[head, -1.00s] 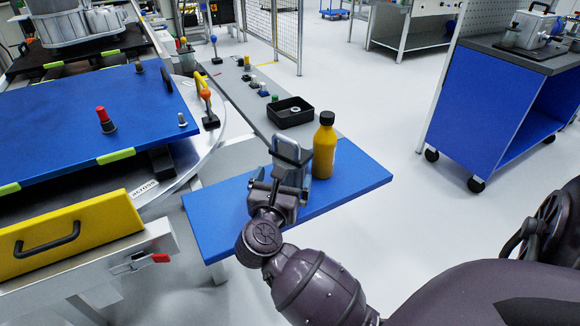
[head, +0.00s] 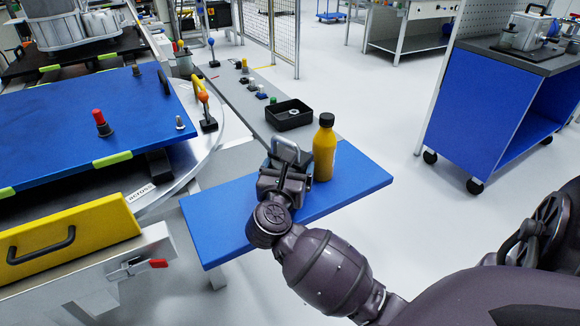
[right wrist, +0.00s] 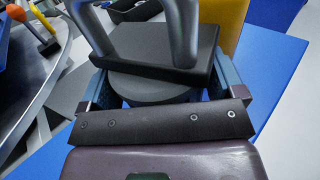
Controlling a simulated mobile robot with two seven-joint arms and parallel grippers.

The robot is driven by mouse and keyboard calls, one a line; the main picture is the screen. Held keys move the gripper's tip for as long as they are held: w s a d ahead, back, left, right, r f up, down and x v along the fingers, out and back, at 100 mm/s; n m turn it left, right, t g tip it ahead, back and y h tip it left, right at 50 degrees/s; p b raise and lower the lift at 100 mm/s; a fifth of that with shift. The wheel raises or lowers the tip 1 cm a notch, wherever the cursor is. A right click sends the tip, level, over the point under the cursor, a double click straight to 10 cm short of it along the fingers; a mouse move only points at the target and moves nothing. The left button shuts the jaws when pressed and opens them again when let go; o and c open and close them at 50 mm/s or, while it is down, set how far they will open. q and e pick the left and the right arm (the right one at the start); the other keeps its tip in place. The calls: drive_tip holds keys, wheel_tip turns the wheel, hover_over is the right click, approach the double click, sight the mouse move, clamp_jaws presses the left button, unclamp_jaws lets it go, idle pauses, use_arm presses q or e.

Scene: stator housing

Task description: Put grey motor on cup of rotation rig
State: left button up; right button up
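The likely grey motor (right wrist: 150,88) shows in the right wrist view as a dark grey round body. A black square block (right wrist: 160,62) with a grey looped handle (right wrist: 183,25) is above it. In the head view the handle (head: 287,150) stands up beyond my right gripper (head: 284,172), over the blue table. The wrist view shows the right gripper (right wrist: 163,88) spread wide, one blue finger on each side of the round body. Whether the fingers touch it is unclear. My left gripper is not in view. I cannot pick out the rig's cup for sure.
A yellow bottle (head: 325,150) with a black cap stands close to the right of the gripper on the blue table (head: 350,185). A black tray (head: 290,116) and several small knobs lie on the grey strip behind. A wheeled cart (head: 490,110) carries a grey device (head: 528,28).

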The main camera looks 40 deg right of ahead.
drive_tip(key=c, duration=0.7)
drive_tip(key=shift+o, duration=0.2)
drive_tip(key=shift+r, duration=0.6)
use_arm(q)
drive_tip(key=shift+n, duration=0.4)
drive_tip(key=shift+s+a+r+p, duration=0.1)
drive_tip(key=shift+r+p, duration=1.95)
drive_tip(key=shift+p, duration=1.05)
use_arm(e)
wheel_tip(320, 180, up, 19)
